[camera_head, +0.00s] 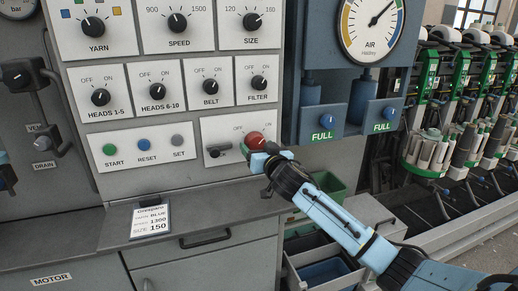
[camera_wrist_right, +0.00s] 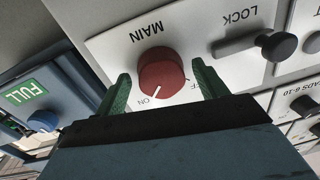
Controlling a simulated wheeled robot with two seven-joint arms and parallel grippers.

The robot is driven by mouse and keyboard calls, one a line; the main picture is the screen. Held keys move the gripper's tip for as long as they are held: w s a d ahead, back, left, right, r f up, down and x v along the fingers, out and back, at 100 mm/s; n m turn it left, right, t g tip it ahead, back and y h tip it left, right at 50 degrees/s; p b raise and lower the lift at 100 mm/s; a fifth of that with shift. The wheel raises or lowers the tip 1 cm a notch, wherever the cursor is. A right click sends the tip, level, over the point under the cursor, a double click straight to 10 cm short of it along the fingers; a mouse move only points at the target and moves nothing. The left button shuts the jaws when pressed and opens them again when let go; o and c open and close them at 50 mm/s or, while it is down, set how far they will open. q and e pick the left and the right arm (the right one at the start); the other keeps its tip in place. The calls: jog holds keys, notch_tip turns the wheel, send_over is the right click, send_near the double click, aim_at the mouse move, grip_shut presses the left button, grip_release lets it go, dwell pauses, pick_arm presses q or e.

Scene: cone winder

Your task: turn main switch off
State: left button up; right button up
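The main switch is a red round knob (camera_head: 256,140) on a white plate at the lower right of the grey panel. In the right wrist view the red knob (camera_wrist_right: 161,72) sits under the upside-down word MAIN, and its white mark points to ON. My right gripper (camera_head: 262,153) is at the knob. In the wrist view its green fingers (camera_wrist_right: 163,88) are open, one on each side of the knob, with a small gap on both sides. The black LOCK lever (camera_wrist_right: 262,45) is beside the knob. My left gripper is not in view.
Rows of black dials, such as FILTER (camera_head: 258,83), are above the switch. A blue-grey air unit with FULL knobs (camera_head: 323,121) is close to its right. A grey ledge (camera_head: 190,222) with a paper card (camera_head: 150,220) is below. Open bins (camera_head: 325,270) are under my right arm.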

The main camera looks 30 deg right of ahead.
jog(key=c, duration=0.9)
jog(key=shift+o, duration=0.2)
jog(key=shift+r+n+p, duration=0.1)
jog(key=shift+n+p, duration=0.8)
jog(key=shift+p, duration=0.05)
jog(key=n+p, duration=0.2)
jog(key=n, duration=0.1)
jog(key=shift+d+r+p, duration=0.1)
jog(key=shift+p, duration=0.25)
jog(key=shift+n+g+p, duration=0.3)
jog(key=shift+n+p, duration=0.35)
jog(key=shift+n, duration=0.45)
jog(key=n+p, duration=0.2)
jog(key=n, duration=0.1)
jog(key=n+p, duration=0.1)
jog(key=n, duration=0.2)
jog(key=shift+r+n+p, duration=0.1)
jog(key=shift+n+p, duration=0.3)
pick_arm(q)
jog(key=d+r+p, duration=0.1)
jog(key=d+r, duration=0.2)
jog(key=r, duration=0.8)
pick_arm(e)
jog(key=shift+n+h, duration=0.3)
jog(key=shift+n, duration=1.4)
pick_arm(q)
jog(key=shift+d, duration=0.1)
pick_arm(e)
jog(key=shift+g, duration=0.3)
